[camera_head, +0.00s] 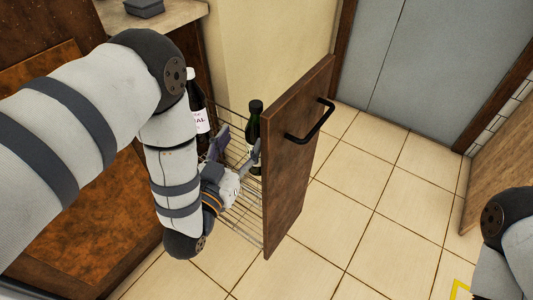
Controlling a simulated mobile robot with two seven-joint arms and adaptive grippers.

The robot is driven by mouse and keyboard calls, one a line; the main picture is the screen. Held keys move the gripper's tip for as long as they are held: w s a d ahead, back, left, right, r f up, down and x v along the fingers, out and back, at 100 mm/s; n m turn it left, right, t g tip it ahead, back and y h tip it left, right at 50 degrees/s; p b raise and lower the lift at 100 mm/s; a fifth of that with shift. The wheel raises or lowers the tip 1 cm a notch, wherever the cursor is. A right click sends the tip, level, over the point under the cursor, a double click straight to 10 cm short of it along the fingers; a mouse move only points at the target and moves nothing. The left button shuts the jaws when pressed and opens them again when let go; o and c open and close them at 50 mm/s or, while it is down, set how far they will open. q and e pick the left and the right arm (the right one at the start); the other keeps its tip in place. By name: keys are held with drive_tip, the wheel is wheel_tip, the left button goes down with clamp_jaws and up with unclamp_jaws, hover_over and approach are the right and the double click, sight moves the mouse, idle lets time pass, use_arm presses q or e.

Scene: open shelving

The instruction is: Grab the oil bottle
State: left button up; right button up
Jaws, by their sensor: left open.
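Two dark bottles stand in a pulled-out wire rack behind a wooden drawer front. One bottle (254,122) is dark green with a black cap, close to the drawer front. The other bottle (201,121) has a white cap and a white label, further left and partly hidden by my left arm. I cannot tell for sure which is the oil bottle. My left gripper (239,143) is open inside the rack, its fingers pointing toward the space between the bottles. One finger overlaps the lower part of the green bottle; contact is unclear. My right gripper is outside the view.
The wooden drawer front (295,165) with its black handle (311,121) stands just right of my left gripper. The wire rack (238,207) has thin rails around the gripper. Wooden cabinets (85,225) are at left. The tiled floor (385,190) is open to the right.

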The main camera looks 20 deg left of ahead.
sight(254, 117)
use_arm(q)
drive_tip(key=w, duration=0.7)
drive_tip(key=w+b, duration=0.1)
drive_tip(key=w, duration=0.3)
drive_tip(key=shift+d+f, duration=0.2)
drive_tip(key=shift+d, duration=0.05)
clamp_jaws()
drive_tip(key=shift+r, duration=0.1)
